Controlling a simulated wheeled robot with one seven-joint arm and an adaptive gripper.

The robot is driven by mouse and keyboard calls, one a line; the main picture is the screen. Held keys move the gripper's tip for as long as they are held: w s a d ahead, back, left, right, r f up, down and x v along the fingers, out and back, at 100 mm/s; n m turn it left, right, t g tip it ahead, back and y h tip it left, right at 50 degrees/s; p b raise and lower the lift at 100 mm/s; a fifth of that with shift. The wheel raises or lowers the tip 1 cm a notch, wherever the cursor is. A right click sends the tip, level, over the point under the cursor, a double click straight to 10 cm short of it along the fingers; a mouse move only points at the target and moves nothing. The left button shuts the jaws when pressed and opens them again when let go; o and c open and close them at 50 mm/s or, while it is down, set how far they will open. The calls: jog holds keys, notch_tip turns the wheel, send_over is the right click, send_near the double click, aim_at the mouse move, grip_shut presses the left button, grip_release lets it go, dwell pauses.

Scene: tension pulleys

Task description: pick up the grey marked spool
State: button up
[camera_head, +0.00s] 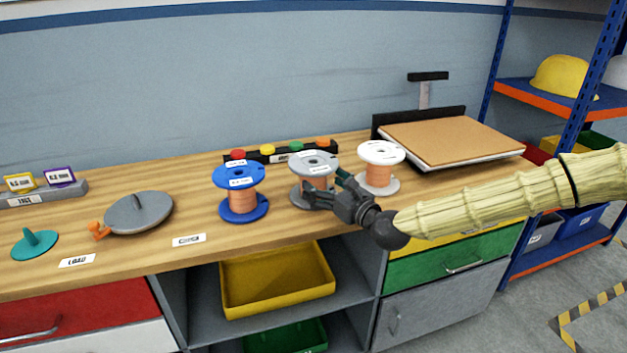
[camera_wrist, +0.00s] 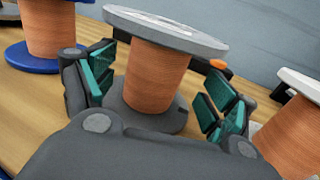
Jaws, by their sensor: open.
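The grey marked spool (camera_head: 313,163) stands upright on the wooden bench, between a blue spool and a white spool. It has grey flanges, a copper-coloured winding and a label on its top. My gripper (camera_head: 321,187) is at its front right, low beside the winding. In the wrist view, the grey spool (camera_wrist: 155,78) stands between the two teal-padded fingers of my gripper (camera_wrist: 160,88), one on each side. The fingers are open, with gaps showing between the pads and the winding. Part of the spool's lower flange is hidden by my gripper in the head view.
The blue spool (camera_head: 240,191) stands close on the left, the white spool (camera_head: 380,167) close on the right. A rack with coloured knobs (camera_head: 281,150) lies behind. A board on a stand (camera_head: 450,140) is at the right rear. The bench front (camera_head: 300,229) is clear.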

jog(key=x, duration=0.2)
jog(key=shift+w+a+f, duration=0.1)
jog(key=shift+w+a, duration=0.05)
jog(key=shift+a, duration=0.3)
jog(key=shift+w+a, duration=0.4)
jog(key=shift+w, duration=0.2)
jog(key=shift+c, duration=0.4)
jog(key=c, duration=1.3)
jog(key=shift+c, duration=1.1)
